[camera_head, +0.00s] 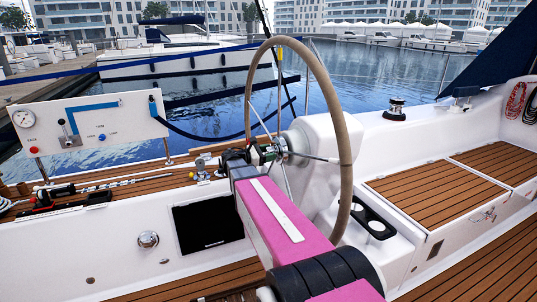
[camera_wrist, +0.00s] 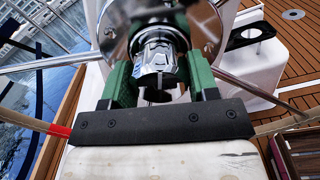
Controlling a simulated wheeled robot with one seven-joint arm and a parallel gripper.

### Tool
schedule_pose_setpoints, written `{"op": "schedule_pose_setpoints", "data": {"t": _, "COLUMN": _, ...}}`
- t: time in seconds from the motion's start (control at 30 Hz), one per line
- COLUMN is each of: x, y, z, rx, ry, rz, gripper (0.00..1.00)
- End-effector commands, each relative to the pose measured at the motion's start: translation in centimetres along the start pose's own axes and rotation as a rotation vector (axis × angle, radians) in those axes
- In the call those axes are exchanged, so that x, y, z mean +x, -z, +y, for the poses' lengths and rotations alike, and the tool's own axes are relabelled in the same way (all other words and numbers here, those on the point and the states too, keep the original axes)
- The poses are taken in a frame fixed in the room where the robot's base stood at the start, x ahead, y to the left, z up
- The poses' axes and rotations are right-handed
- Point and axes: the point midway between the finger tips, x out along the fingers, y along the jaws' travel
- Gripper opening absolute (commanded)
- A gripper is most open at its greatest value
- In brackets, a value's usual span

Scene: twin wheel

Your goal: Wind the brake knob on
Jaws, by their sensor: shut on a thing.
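The steering wheel (camera_head: 347,130) stands upright in the middle of the head view, with a tan rim and thin metal spokes. The brake knob (camera_wrist: 160,52) is a ribbed silver and dark knob at the wheel's shiny hub (camera_wrist: 120,32). My gripper (camera_wrist: 158,68) has a green finger on each side of the knob and is shut on it. In the head view my gripper (camera_head: 262,153) is at the hub, and the knob is mostly hidden there by the fingers and wrist.
A white pedestal (camera_head: 318,140) stands behind the wheel. A white panel (camera_head: 88,128) with a gauge and a blue line is at left. Spokes and rim surround my wrist closely. A red band (camera_wrist: 60,130) marks the rim. Teak seats (camera_head: 435,195) lie at right.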

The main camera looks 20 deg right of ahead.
Motion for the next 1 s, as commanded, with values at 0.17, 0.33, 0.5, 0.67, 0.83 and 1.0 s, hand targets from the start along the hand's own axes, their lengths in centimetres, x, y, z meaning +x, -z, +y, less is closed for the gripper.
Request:
{"op": "schedule_pose_setpoints", "data": {"t": 0.17, "x": -0.02, "y": 0.01, "z": 0.01, "rx": 0.169, "ry": -0.001, "rz": 0.001, "gripper": 0.31}}
{"op": "schedule_pose_setpoints", "data": {"t": 0.33, "x": -0.03, "y": 0.01, "z": 0.02, "rx": 0.331, "ry": -0.001, "rz": 0.001, "gripper": 0.31}}
{"op": "schedule_pose_setpoints", "data": {"t": 0.5, "x": -0.03, "y": 0.00, "z": 0.03, "rx": 0.492, "ry": -0.001, "rz": 0.001, "gripper": 0.31}}
{"op": "schedule_pose_setpoints", "data": {"t": 0.67, "x": -0.03, "y": -0.01, "z": 0.04, "rx": 0.644, "ry": 0.000, "rz": 0.001, "gripper": 0.31}}
{"op": "schedule_pose_setpoints", "data": {"t": 0.83, "x": -0.03, "y": -0.01, "z": 0.04, "rx": 0.805, "ry": 0.000, "rz": 0.001, "gripper": 0.31}}
{"op": "schedule_pose_setpoints", "data": {"t": 1.0, "x": -0.04, "y": -0.02, "z": 0.05, "rx": 0.966, "ry": 0.000, "rz": 0.001, "gripper": 0.31}}
